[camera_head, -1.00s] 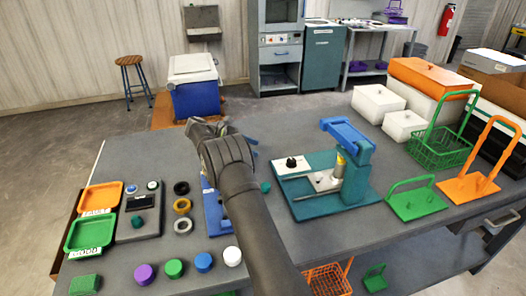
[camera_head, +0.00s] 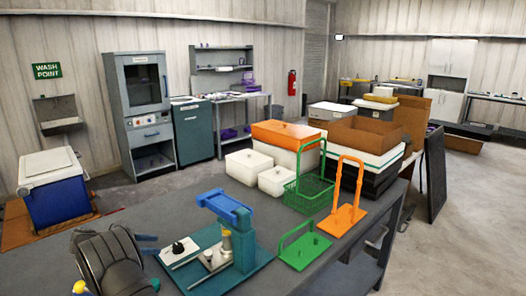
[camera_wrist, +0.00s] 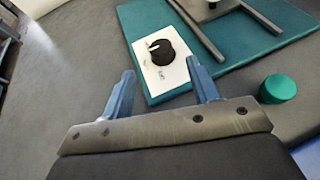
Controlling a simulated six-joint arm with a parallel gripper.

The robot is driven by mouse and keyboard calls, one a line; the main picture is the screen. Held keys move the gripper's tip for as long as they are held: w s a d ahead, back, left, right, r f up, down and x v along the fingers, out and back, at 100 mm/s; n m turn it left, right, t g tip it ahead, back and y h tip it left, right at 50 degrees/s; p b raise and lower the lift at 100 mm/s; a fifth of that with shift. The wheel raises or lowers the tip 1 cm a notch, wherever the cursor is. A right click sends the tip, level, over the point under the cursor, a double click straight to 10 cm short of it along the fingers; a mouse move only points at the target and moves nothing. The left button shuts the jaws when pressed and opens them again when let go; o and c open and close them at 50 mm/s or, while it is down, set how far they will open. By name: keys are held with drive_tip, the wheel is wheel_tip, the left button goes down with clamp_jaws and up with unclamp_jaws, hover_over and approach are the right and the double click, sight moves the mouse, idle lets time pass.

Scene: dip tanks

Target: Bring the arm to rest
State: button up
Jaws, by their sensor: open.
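My gripper (camera_wrist: 162,90) is open in the wrist view. Its two blue fingers stand apart with nothing between them, above the grey table (camera_wrist: 75,85). Beyond the fingertips is a teal base plate (camera_wrist: 240,65) with a white panel and a black knob (camera_wrist: 163,52). A green round cap (camera_wrist: 277,88) lies to the right of the right finger. In the head view, my dark arm fills the lower left, left of the teal press with its blue top (camera_head: 223,208).
A green wire basket (camera_head: 305,192), an orange handled stand (camera_head: 345,205) and a green handled stand (camera_head: 303,250) are on the table's right side. White boxes (camera_head: 277,181) stand behind. A blue bin (camera_head: 55,190) stands on the floor at left. The table's front right is bare.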

sight(177, 245)
drive_tip(key=x, duration=0.9)
drive_tip(key=shift+w+d+f, duration=0.1)
drive_tip(key=shift+d, duration=0.15)
drive_tip(key=v, duration=1.8)
drive_tip(key=x, duration=1.8)
drive_tip(key=shift+d, duration=0.15)
drive_tip(key=shift+n+t+y, duration=0.3)
drive_tip(key=shift+n+t, duration=0.3)
drive_tip(key=shift+n, duration=0.1)
drive_tip(key=n+t+y, duration=0.3)
drive_tip(key=n, duration=0.1)
drive_tip(key=shift+y, duration=0.3)
drive_tip(key=shift+n+t+y, duration=0.6)
drive_tip(key=shift+n+y, duration=1)
drive_tip(key=shift+y, duration=0.2)
drive_tip(key=shift+n+t+y, duration=0.6)
drive_tip(key=shift+n+y, duration=1)
drive_tip(key=shift+y, duration=0.2)
